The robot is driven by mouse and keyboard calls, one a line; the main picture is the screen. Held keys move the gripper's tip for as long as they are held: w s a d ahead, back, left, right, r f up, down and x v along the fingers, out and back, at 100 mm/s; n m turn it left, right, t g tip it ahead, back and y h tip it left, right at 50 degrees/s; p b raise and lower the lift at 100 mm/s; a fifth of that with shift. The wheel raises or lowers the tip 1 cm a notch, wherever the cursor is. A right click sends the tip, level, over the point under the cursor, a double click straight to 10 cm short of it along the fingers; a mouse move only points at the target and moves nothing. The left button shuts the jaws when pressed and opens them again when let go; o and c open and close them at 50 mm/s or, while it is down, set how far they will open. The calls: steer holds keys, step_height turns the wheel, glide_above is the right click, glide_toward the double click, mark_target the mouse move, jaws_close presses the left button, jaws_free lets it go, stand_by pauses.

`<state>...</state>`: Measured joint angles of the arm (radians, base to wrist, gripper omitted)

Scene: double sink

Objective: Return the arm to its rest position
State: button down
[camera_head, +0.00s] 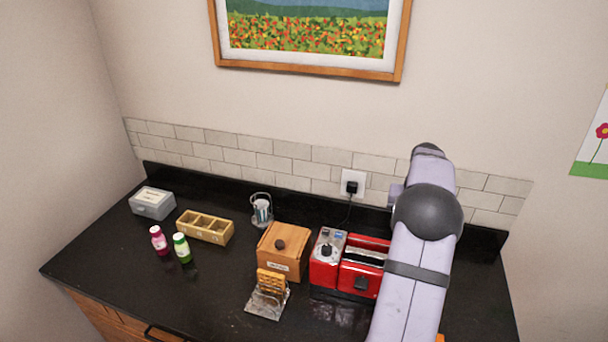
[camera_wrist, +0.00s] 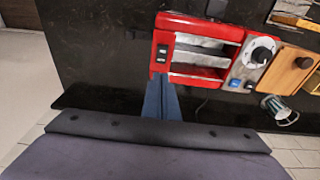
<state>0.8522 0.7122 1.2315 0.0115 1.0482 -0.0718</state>
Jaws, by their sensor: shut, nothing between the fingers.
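My arm (camera_head: 408,285) rises along the right side of the head view, in front of the counter and the right end of the red toaster (camera_head: 377,245). My gripper's fingers cannot be made out there. In the wrist view my gripper (camera_wrist: 161,78) is shut and empty, its blue fingers together. Its tips overlap the near left corner of the toaster (camera_wrist: 165,37) in the picture; I cannot tell the gap between them.
A plug (camera_head: 352,187) sits in the wall socket.

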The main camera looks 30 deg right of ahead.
steer(key=a+f+n+b, duration=0.2)
steer(key=a+b, duration=0.1)
steer(key=a, duration=0.9)
steer(key=a+f+n+b, duration=0.2)
steer(key=a+f+n, duration=0.1)
steer(key=a, duration=1)
steer(key=s+a+f+n+g+y+b, duration=0.1)
steer(key=s+a+f+n+b, duration=0.45)
steer(key=s+a, duration=1.05)
step_height(320, 180, down, 12)
steer(key=w+m+b, duration=0.1)
steer(key=b, duration=0.7)
steer(key=shift+w+a+b, duration=0.2)
steer(key=shift+a+b, duration=0.05)
steer(key=shift+b, duration=0.15)
steer(key=shift+m, duration=0.25)
steer(key=c, duration=2.4)
jaws_free()
steer(key=shift+c, duration=0.2)
